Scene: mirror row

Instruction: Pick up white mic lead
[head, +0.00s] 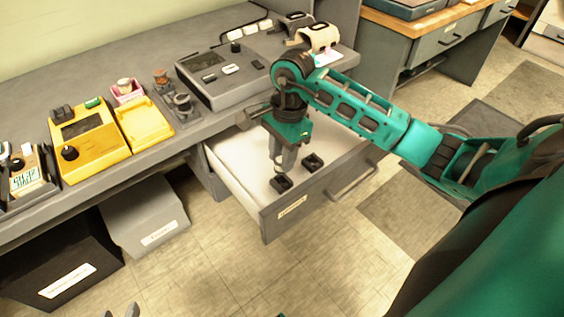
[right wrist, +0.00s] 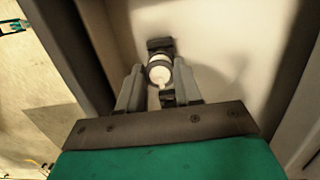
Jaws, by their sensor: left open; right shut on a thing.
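The white mic lead (right wrist: 160,73) shows in the right wrist view as a small white rounded piece between the dark finger pads of my right gripper (right wrist: 161,68). My right gripper (head: 297,173) points down inside the open white-lined drawer (head: 231,167) and is shut on the lead. In the head view the lead cannot be made out against the white drawer floor. My left gripper (head: 122,312) shows only its grey fingertips at the bottom edge of the head view, open, empty and far from the drawer.
The drawer is pulled out under the grey desk (head: 215,120). On the desk stand a yellow device (head: 88,143), a yellow tray (head: 146,122), a large grey console (head: 222,72) and small knobbed items. A grey bin (head: 146,216) and a black bin (head: 62,262) stand below. The floor in front is clear.

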